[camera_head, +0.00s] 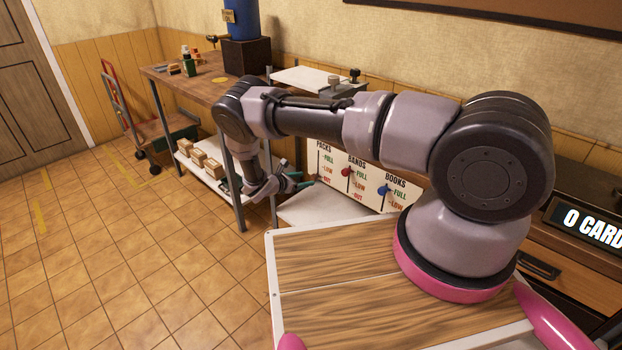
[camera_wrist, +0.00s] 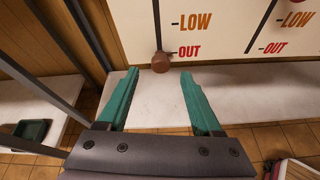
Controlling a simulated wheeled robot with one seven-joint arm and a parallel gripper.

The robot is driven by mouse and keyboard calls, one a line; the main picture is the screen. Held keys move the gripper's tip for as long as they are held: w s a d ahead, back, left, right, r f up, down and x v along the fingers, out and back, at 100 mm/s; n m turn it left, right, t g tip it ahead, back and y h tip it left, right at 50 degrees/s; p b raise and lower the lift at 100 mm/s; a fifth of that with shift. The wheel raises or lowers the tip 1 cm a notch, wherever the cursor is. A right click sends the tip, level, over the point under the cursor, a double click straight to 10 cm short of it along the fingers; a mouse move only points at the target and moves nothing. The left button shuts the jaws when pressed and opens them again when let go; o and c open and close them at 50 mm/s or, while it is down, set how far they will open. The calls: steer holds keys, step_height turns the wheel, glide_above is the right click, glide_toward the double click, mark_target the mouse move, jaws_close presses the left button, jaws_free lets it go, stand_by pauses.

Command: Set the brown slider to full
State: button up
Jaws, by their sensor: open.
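The brown slider (camera_wrist: 160,62) is a round knob on the white board (camera_wrist: 210,40). In the wrist view it sits at the bottom of its slot, about level with the red OUT mark. My gripper (camera_wrist: 158,76) is open, with its green fingers on either side below the knob in the picture. The knob shows between the fingertips, and I cannot tell whether they touch it. In the head view my gripper (camera_head: 299,182) is in front of the board's lower left, by the PACKS column. I cannot make out the brown slider there.
The red slider (camera_head: 346,172) under BANDS and the blue slider (camera_head: 383,190) under BOOKS are to the right on the same board. A white shelf (camera_wrist: 245,92) runs below the board. A wooden workbench (camera_head: 205,82) stands to the left, with open tiled floor in front.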

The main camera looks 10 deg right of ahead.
mark_target(312, 177)
steer(key=shift+x, duration=2.55)
jaws_close()
